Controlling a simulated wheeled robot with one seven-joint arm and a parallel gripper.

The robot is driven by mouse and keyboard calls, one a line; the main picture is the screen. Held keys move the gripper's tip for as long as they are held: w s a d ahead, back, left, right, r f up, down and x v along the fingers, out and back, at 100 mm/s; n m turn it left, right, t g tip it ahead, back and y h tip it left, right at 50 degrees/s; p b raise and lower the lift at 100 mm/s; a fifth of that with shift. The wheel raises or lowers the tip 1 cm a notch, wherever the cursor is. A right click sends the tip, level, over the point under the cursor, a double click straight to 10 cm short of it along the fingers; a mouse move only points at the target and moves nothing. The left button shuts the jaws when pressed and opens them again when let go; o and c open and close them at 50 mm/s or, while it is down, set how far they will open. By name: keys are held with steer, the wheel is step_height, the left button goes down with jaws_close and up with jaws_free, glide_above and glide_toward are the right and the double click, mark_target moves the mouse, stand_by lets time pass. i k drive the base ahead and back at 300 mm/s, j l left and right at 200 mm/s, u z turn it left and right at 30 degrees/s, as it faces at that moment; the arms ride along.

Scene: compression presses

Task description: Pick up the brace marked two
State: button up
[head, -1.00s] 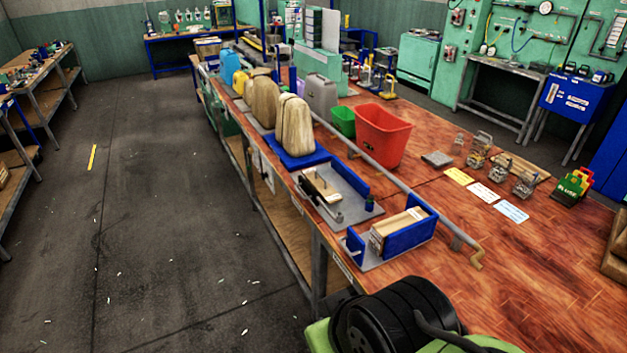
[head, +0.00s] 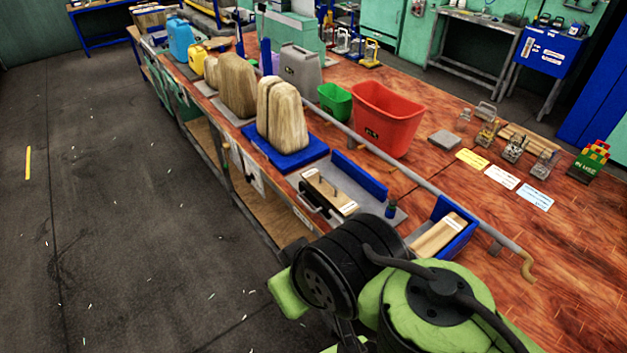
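I cannot read a mark "two" on anything, so I cannot tell which thing is the brace. Small metal frame-like pieces stand in a row on the wooden bench (head: 440,190): a left one (head: 487,134), a middle one (head: 514,148) and a right one (head: 544,164). A yellow card (head: 472,158), a white card (head: 502,176) and a pale blue card (head: 535,197) lie in front of them; their print is too small to read. My green and black arm fills the bottom middle. My gripper is out of view.
A pale wooden block (head: 438,235) lies in a blue-walled fixture, partly behind my arm. Beside it is a grey-based fixture (head: 375,222) with a blue wall. A long metal rail (head: 420,180) runs along the bench. A red bin (head: 385,115) and green bin (head: 335,101) stand behind.

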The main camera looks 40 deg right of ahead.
mark_target(339, 202)
steer(key=i+j+z, duration=0.15)
steer(key=i, duration=0.65)
steer(key=i+j+z, duration=0.1)
steer(key=i+z, duration=0.3)
steer(key=i+j+z, duration=0.2)
steer(key=i+z, duration=0.2)
steer(key=i+j+z, duration=0.3)
steer(key=z, duration=0.15)
